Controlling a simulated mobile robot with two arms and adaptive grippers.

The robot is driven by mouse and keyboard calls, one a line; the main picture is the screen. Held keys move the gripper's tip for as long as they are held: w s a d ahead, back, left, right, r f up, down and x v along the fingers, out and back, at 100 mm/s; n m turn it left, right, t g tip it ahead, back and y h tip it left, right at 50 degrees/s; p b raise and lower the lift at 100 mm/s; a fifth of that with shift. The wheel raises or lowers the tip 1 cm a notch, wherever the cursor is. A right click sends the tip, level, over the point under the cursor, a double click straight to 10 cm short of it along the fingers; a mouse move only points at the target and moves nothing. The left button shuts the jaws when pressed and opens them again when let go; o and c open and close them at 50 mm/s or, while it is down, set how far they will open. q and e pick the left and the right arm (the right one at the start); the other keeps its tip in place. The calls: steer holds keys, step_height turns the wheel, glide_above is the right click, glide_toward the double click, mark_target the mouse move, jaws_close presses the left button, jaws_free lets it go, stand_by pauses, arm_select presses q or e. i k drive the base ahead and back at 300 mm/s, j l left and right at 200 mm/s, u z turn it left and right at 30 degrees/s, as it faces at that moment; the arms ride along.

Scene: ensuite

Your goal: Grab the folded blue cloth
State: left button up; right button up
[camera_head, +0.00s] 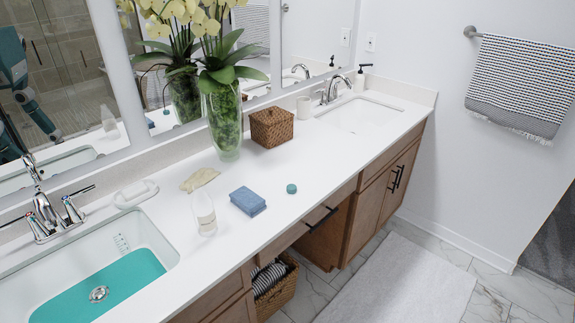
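The folded blue cloth (248,201) lies on the white countertop (290,222), near its front edge and in the middle of the view. It is a small thick rectangle, and nothing covers it. No gripper of mine shows directly. A teal and dark robot arm shows only as a reflection in the mirror at the far left, and its gripper cannot be made out.
A clear bottle (204,214) stands left of the cloth, and a small teal round item (291,188) lies to its right. A beige cloth-like item (199,180), a glass vase (226,125) and a woven box (271,128) are behind. A sink (95,275) is at left.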

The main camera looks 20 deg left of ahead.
mark_target(249, 202)
steer(key=i+u, duration=0.15)
steer(key=u, duration=0.75)
steer(key=k+l, duration=0.05)
